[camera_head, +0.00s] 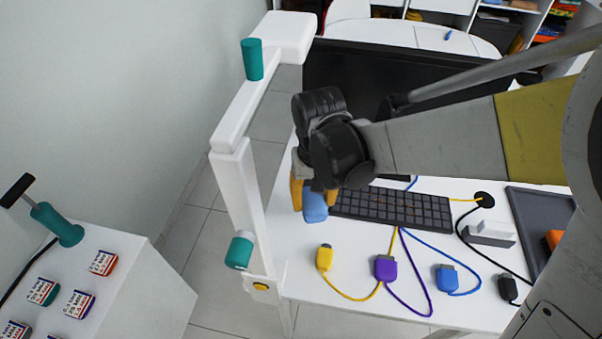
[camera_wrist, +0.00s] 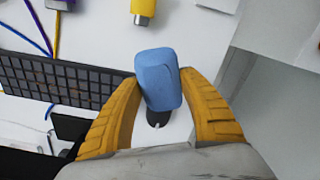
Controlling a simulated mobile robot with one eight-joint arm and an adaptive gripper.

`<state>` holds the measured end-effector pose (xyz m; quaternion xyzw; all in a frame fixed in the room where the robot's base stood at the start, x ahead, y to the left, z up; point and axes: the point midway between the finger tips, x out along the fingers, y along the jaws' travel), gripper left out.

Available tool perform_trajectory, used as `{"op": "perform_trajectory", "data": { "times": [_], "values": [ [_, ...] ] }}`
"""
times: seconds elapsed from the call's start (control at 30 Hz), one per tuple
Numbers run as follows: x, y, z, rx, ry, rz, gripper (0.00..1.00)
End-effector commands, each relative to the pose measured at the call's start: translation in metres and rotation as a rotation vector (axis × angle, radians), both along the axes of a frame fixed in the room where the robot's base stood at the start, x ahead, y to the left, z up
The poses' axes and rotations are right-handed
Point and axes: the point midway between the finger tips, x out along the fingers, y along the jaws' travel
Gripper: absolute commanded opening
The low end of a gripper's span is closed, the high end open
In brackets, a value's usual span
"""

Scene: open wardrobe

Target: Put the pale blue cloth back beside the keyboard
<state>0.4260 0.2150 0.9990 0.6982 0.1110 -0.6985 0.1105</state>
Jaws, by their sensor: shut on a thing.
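In the wrist view the cloth (camera_wrist: 158,78) sits between the two fingertips, and the keyboard (camera_wrist: 60,82) lies to the left. A small dark part shows below the cloth there; I cannot tell what it is. Whether the cloth touches the desk is unclear.
A yellow connector (camera_head: 325,257), a purple connector (camera_head: 386,268) and a blue connector (camera_head: 446,278) lie with cables in front of the keyboard. A white post (camera_head: 240,200) stands left of my gripper. A dark monitor (camera_head: 350,70) is behind. A dark tray (camera_head: 535,215) is at right.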

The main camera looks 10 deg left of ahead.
Motion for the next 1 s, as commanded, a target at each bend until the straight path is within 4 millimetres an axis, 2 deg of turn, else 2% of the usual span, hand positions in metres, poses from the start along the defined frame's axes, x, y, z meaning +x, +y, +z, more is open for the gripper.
{"op": "perform_trajectory", "data": {
  "times": [0.03,0.1,0.27,0.37,0.6,0.67,0.7,0.93,0.97,1.0],
  "values": [
    [-0.003,0.012,-0.01,0.0,0.0,0.005,0.25],
    [-0.006,0.024,-0.017,-0.001,0.0,0.004,0.25],
    [-0.01,0.04,-0.025,-0.001,0.0,0.001,0.25],
    [-0.01,0.041,-0.03,-0.001,0.0,0.0,0.25],
    [-0.01,0.041,-0.065,-0.001,-0.001,0.0,0.25],
    [-0.01,0.041,-0.067,-0.001,-0.001,0.0,0.25],
    [-0.01,0.041,-0.066,-0.001,-0.001,0.0,0.21],
    [-0.01,0.04,-0.068,-0.001,-0.001,0.0,0.2],
    [-0.01,0.04,-0.067,-0.001,-0.001,0.0,0.58],
    [-0.01,0.04,-0.066,-0.001,-0.001,0.0,0.69]
  ]
}}
